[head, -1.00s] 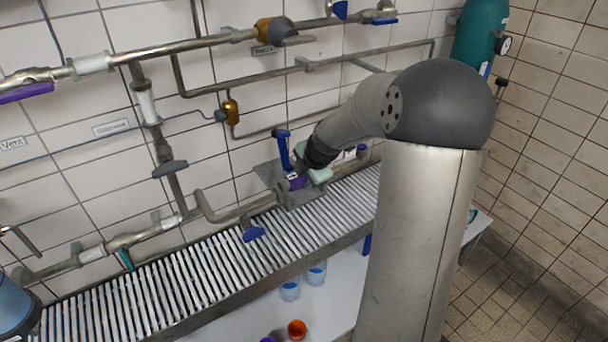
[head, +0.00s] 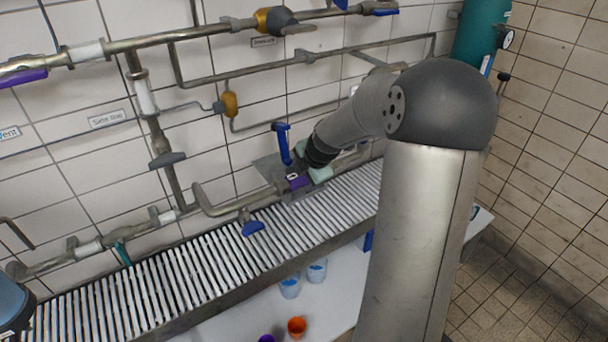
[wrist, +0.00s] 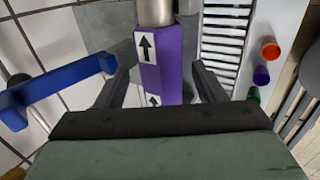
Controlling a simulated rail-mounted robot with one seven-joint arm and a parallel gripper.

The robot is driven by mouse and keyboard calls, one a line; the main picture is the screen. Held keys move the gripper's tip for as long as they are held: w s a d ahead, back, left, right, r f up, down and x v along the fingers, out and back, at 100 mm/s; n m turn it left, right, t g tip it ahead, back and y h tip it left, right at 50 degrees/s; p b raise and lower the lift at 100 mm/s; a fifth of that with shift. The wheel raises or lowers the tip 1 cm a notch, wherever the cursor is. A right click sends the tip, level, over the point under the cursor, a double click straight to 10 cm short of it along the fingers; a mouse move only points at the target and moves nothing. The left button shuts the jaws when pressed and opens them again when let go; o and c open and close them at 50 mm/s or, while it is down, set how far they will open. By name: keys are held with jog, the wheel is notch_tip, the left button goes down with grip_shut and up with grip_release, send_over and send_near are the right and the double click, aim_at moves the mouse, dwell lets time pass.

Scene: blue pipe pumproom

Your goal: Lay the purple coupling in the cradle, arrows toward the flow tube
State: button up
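The purple coupling (head: 298,181) lies in line with the metal pipe above the slatted rack, at a grey plate (head: 266,168) on the wall side. In the wrist view the coupling (wrist: 163,62) has white labels with black arrows pointing up the picture, toward a metal tube (wrist: 155,12) at its upper end. My gripper (head: 316,172) is at the coupling. In the wrist view my gripper (wrist: 166,75) has one dark finger on each side of it, with narrow gaps showing beside the coupling. The cradle under the coupling is mostly hidden.
A blue-handled valve (head: 283,143) stands close beside my gripper; its handle (wrist: 60,85) is left of the fingers in the wrist view. Another blue handle (head: 253,228) hangs below the pipe.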

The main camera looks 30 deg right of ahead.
jog(key=a+b+v, duration=0.1)
jog(key=v, duration=1.6)
jog(key=shift+d+r, duration=0.25)
jog(key=shift+d, duration=0.3)
jog(key=s+a+f+m+g, duration=0.2)
jog(key=s+a+f+m, duration=0.5)
jog(key=s+a+m, duration=0.2)
jog(key=s+a+f+m+g, duration=0.3)
jog(key=s+a+f+m, duration=0.3)
jog(key=s+a+m, duration=0.3)
jog(key=shift+s+f+m+g, duration=0.3)
jog(key=shift+s+f+m, duration=0.1)
jog(key=shift+s, duration=1.5)
